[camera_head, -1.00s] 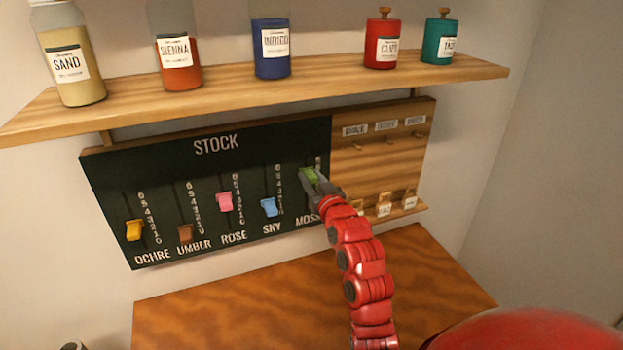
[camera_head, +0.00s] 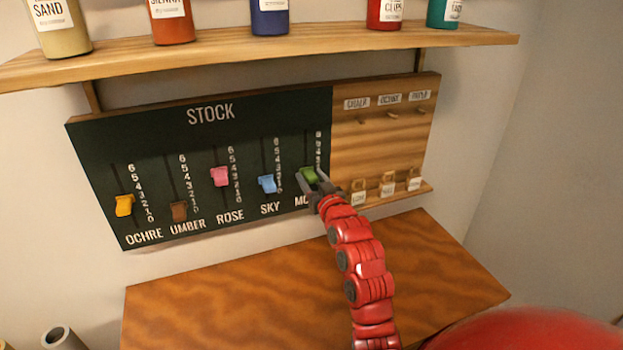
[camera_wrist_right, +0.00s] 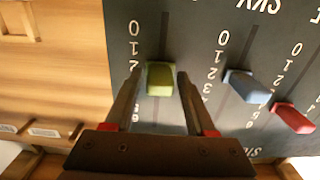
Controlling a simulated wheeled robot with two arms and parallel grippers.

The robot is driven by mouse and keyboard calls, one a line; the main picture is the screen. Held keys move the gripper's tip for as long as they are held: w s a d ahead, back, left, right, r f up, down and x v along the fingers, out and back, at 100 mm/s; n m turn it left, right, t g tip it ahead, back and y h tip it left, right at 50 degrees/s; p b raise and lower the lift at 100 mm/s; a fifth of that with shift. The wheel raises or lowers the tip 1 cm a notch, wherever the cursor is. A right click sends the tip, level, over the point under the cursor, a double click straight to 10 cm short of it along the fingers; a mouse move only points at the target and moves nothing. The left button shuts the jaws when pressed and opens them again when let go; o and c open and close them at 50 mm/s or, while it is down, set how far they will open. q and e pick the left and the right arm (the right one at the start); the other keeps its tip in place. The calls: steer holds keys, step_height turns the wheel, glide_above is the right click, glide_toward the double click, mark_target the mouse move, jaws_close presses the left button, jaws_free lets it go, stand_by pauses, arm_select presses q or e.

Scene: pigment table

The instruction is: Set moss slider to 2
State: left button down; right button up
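The moss slider is a green knob (camera_head: 308,174) in the rightmost slot of the dark STOCK board (camera_head: 150,130). My right gripper (camera_head: 316,187) is at this knob. In the right wrist view, which shows the board upside down, the green knob (camera_wrist_right: 161,78) sits between the two fingers of my right gripper (camera_wrist_right: 158,78). A narrow gap shows on each side, so the fingers are open around it. The knob is near the 2 on its scale; the left finger hides the numbers just past it. My left gripper is not in view.
The blue sky slider (camera_head: 267,184) is left of moss, then the pink rose slider (camera_head: 219,176). A wooden hook panel (camera_head: 385,145) with small tags adjoins on the right. A shelf (camera_head: 330,48) with bottles runs above, and a bare wooden table (camera_head: 230,290) lies below.

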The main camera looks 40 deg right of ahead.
steer(key=shift+o, duration=0.5)
steer(key=shift+s, duration=0.2)
steer(key=p+v, duration=0.7)
steer(key=v, duration=1)
steer(key=shift+d, duration=0.1)
